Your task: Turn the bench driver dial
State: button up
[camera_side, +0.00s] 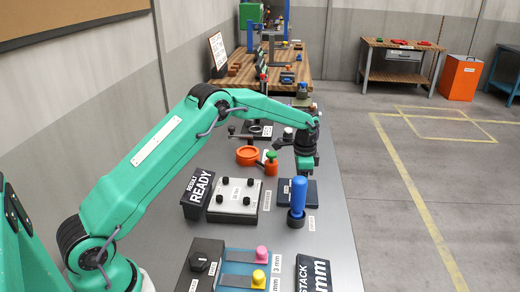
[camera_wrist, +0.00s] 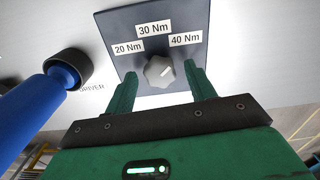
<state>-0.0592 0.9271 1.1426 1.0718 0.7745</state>
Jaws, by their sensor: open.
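The dial (camera_wrist: 158,71) is a light grey lobed knob on a dark blue plate (camera_wrist: 200,25), seen in the wrist view. Labels 20 Nm, 30 Nm and 40 Nm are set around it. A pale mark on the knob appears to point toward the 40 Nm side. My gripper (camera_wrist: 160,86) is open, with one green finger on each side of the dial; I cannot tell whether they touch it. In the side view my gripper (camera_side: 306,166) is low over the dark plate (camera_side: 312,188), and the dial is hidden. The blue driver (camera_side: 298,193) stands upright in front of the plate.
The driver (camera_wrist: 38,105) fills the left of the wrist view, close to my gripper. A white block with black knobs (camera_side: 236,196) and a READY sign (camera_side: 199,192) stand to the left.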

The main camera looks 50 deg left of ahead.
jog(key=shift+f, duration=0.15)
jog(key=c, duration=1)
jog(key=shift+n, duration=0.4)
jog(key=n, duration=0.9)
jog(key=o, duration=1)
